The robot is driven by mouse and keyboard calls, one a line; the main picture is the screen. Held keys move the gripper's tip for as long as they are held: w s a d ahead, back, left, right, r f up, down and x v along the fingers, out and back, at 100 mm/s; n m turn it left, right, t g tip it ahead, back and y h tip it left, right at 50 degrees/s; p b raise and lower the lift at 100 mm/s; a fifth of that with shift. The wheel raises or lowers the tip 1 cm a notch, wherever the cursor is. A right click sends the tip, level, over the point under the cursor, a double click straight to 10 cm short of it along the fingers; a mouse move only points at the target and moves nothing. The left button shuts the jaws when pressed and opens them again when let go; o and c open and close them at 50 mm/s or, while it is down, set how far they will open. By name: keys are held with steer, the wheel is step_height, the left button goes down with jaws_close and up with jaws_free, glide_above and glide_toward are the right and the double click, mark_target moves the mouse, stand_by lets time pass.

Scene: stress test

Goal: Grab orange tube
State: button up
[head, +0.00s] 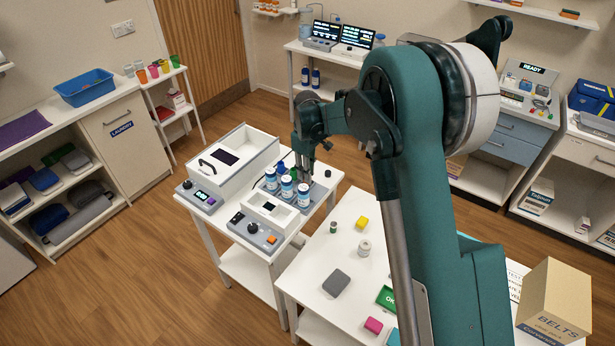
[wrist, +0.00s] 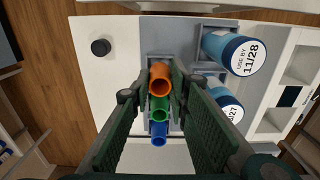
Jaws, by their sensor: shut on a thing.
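In the wrist view, the orange tube (wrist: 160,78) stands between the tips of my gripper (wrist: 161,75), which is shut on it. Its open mouth faces the camera. A green tube (wrist: 159,108) and a blue tube (wrist: 159,134) stand in line with it, between the lower parts of the fingers. I cannot tell whether the orange tube still sits in its slot. In the head view, my gripper (head: 303,168) points down at the small white table, behind the blue bottles. The orange tube cannot be made out there.
Blue bottles with white labels (wrist: 237,52) stand close on the right in the wrist view, on a grey base (wrist: 168,32). A black knob (wrist: 100,47) is at the left. A white box device (head: 232,160) and a smaller one (head: 268,212) flank the bottles in the head view.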

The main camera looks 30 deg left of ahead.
step_height(320, 180, up, 8)
stand_by(0.5)
